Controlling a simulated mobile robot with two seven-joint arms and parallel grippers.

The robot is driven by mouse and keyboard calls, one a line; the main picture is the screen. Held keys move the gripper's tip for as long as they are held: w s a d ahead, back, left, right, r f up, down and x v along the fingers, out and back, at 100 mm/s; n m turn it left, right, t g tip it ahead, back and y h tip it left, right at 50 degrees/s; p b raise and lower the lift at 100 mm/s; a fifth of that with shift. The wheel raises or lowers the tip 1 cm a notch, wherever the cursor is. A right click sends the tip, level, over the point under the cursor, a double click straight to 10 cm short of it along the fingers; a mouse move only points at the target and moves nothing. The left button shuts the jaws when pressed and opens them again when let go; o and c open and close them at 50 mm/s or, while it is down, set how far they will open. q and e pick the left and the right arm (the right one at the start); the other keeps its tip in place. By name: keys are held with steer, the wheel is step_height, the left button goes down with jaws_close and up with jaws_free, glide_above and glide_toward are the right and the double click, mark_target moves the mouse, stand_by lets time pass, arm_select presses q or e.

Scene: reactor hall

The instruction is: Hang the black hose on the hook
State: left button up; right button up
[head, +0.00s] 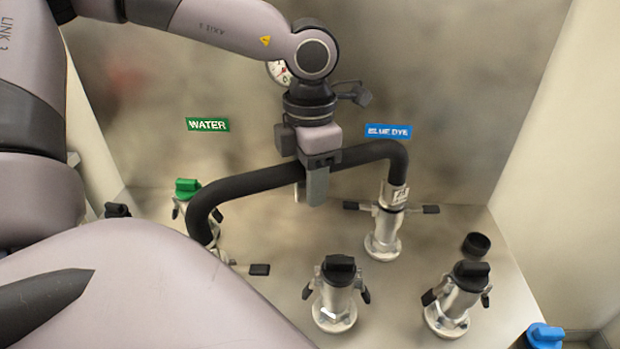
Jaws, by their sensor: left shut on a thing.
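The black hose (258,181) arches across the middle of the head view. My left gripper (318,186) is shut on the hose near its middle, from above. The hose's right end bends down with a metal collar at the fitting (383,235) below the BLUE DYE label (388,132). I cannot tell whether it is locked there. Its left end bends down below the WATER label (207,125), near metal parts partly hidden by my arm. I cannot make out a hook. My right gripper is not in view.
Two black-capped fittings with side levers stand in front, one at the centre (336,296) and one at the right (457,299). A loose black cap (476,245) lies behind the right one. A green cap (187,188) is at the left, a blue cap (545,336) at the lower right.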

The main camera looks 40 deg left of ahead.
arm_select(q)
steer(key=shift+f, duration=0.15)
steer(key=o, duration=1.2)
steer(key=shift+c, duration=0.2)
steer(key=shift+p, duration=0.45)
steer(key=r, duration=0.2)
steer(key=r+b, duration=0.1)
steer(key=r, duration=0.3)
steer(key=shift+s+a, duration=0.15)
steer(key=shift+a, duration=0.15)
steer(key=shift+r, duration=0.55)
